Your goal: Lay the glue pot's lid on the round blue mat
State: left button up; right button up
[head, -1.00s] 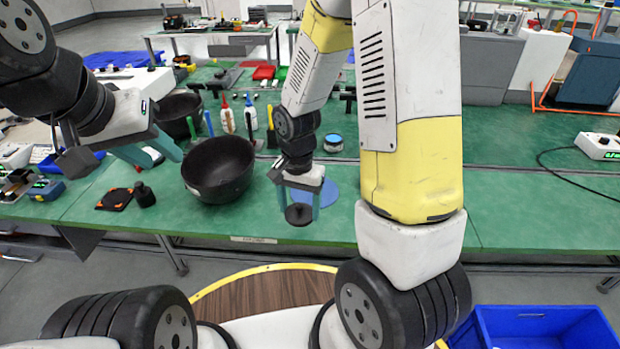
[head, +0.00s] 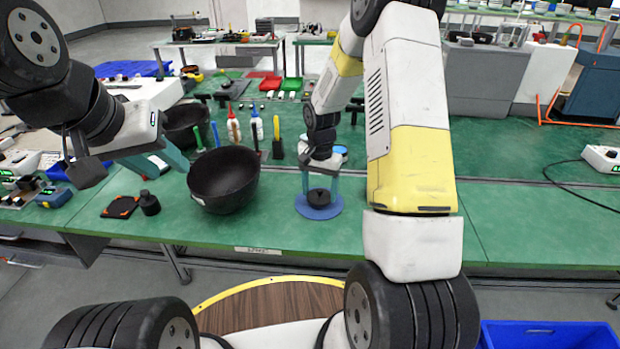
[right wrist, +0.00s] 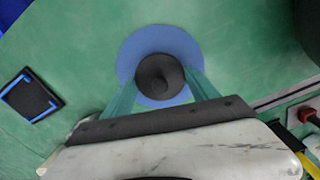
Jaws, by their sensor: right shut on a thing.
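The lid (head: 319,197), a black disc with a knob, is between the fingers of my right gripper (head: 319,192). It also shows in the right wrist view (right wrist: 158,74), with a finger on either side of it. My right gripper is shut on it. The round blue mat (head: 302,209) lies flat on the green table directly under the lid and shows all around it in the right wrist view (right wrist: 127,58). I cannot tell whether the lid touches the mat. My left gripper (head: 171,167) is open and empty, left of the large black bowl.
The black bowl (head: 224,182) stands left of the mat. A small black jar (head: 149,203) and a black-orange pad (head: 120,207) lie further left. Bottles (head: 256,124) and upright tools stand behind the bowl.

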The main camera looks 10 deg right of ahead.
jog(key=shift+f, duration=0.7)
jog(key=shift+f, duration=0.1)
jog(key=o, duration=1.3)
notch_tip(320, 180, up, 12)
notch_tip(320, 180, up, 10)
jog(key=n+t, duration=0.2)
send_over(320, 189)
jog(key=s, duration=0.6)
jog(key=s+r+n+t, duration=0.1)
jog(key=s+r, duration=0.2)
jog(key=s, duration=0.3)
jog(key=s+a+r+n+t+y, duration=0.1)
jog(key=s+r+n, duration=0.1)
jog(key=s, duration=0.4)
jog(key=s+a+r+n+t+y, duration=0.1)
jog(key=s+r+t, duration=0.1)
jog(key=s+r, duration=0.2)
jog(key=shift+s+a+r+n, duration=0.1)
jog(key=shift+s+r+n, duration=0.1)
jog(key=shift+s, duration=0.4)
jog(key=shift+s+a+r+n, duration=0.1)
jog(key=shift+s+r+n, duration=0.1)
jog(key=shift+s, duration=0.4)
